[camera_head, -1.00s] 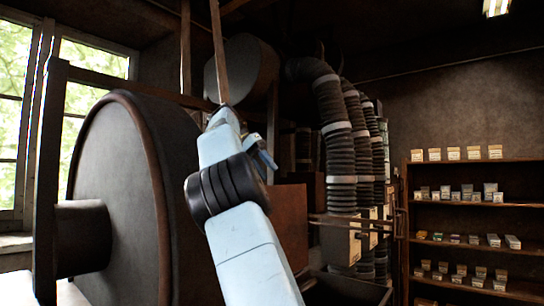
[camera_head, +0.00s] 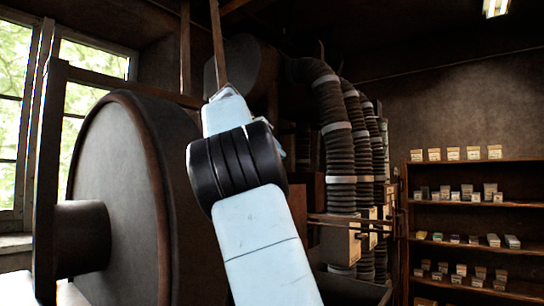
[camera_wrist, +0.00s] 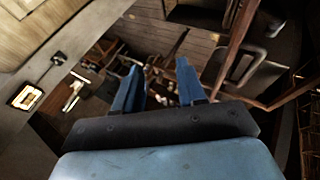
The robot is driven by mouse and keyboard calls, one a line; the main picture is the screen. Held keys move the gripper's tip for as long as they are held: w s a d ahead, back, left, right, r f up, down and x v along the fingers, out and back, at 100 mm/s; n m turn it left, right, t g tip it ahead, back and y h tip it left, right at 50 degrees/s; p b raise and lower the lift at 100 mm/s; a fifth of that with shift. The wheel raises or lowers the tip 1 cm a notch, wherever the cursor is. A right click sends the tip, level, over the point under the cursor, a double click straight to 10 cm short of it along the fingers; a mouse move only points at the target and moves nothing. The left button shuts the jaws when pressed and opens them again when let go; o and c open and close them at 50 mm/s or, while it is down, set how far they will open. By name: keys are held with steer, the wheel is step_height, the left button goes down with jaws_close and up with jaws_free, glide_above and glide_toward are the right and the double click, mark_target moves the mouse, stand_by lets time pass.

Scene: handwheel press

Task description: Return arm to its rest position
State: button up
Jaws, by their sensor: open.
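My gripper (camera_wrist: 160,88) shows in the wrist view as two blue fingers held apart, with nothing between them. Below the fingers in that view are a dark bar and the light blue wrist housing. In the head view my light blue arm with its black ribbed joint rises through the middle of the picture, and the gripper itself is mostly hidden behind it. A large dark wheel (camera_head: 120,200) with a brown rim stands just left of the arm in the head view. I cannot tell the exact gap between arm and wheel.
Ribbed dark hoses (camera_head: 335,130) with pale bands hang right of the arm. A wooden shelf (camera_head: 470,209) with small boxes stands at the far right. A window (camera_head: 90,65) is at the left. The wrist view shows a planked surface (camera_wrist: 185,45) and scattered objects beyond the fingers.

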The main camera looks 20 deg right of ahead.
stand_by(0.3)
steer(key=s+d+f+n+t+y, duration=0.2)
steer(key=s+d+f+n, duration=0.15)
steer(key=f, duration=0.35)
steer(key=s+d+f+n+t+y, duration=0.1)
steer(key=s+d+f+n+y, duration=0.15)
steer(key=d+f, duration=0.35)
steer(key=s+a+f+n+t+y, duration=0.2)
steer(key=s+a+f+n+t, duration=0.3)
steer(key=s+a+f, duration=1.5)
steer(key=shift+s+a+f+t+y, duration=0.2)
steer(key=shift+s+t+y, duration=0.15)
steer(key=shift+s+t, duration=0.25)
steer(key=shift+s, duration=0.1)
